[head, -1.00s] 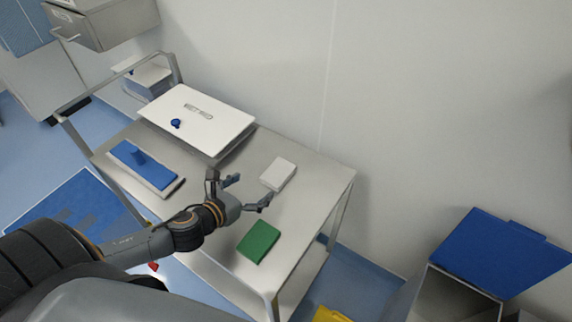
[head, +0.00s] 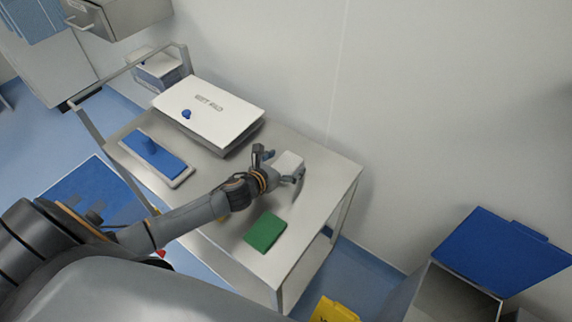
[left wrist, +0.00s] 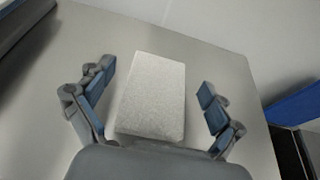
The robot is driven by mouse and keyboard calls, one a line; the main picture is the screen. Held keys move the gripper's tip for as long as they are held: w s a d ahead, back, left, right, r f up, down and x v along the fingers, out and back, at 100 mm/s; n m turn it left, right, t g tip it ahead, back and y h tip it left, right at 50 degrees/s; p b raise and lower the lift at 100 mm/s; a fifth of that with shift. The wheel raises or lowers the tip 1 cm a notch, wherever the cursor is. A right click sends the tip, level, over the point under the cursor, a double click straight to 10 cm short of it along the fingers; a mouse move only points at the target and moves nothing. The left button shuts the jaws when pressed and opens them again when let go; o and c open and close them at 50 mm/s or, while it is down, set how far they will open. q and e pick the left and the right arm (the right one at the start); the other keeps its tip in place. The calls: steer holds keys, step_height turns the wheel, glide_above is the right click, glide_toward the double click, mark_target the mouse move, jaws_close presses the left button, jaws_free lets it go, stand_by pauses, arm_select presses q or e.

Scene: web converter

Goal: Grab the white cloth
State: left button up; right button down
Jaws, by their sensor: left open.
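The white cloth (head: 288,161) is a small flat block lying on the metal cart top, partly hidden by my gripper in the head view. In the left wrist view the white cloth (left wrist: 152,95) lies between my spread fingers, with a gap on each side. My left gripper (head: 279,165) is open and close to the cloth; it also shows open in the left wrist view (left wrist: 158,88). My right gripper is not in view.
A green cloth (head: 265,232) lies on the cart top (head: 318,187) toward its near edge. A white-lidded box (head: 208,112) and a blue mop pad (head: 155,158) are to the left. A blue-lidded bin (head: 503,250) stands at right. A wall is behind the cart.

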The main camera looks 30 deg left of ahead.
arm_select(q)
steer(key=shift+x, duration=0.8)
steer(key=shift+s, duration=0.1)
steer(key=shift+c, duration=0.5)
steer(key=c, duration=1)
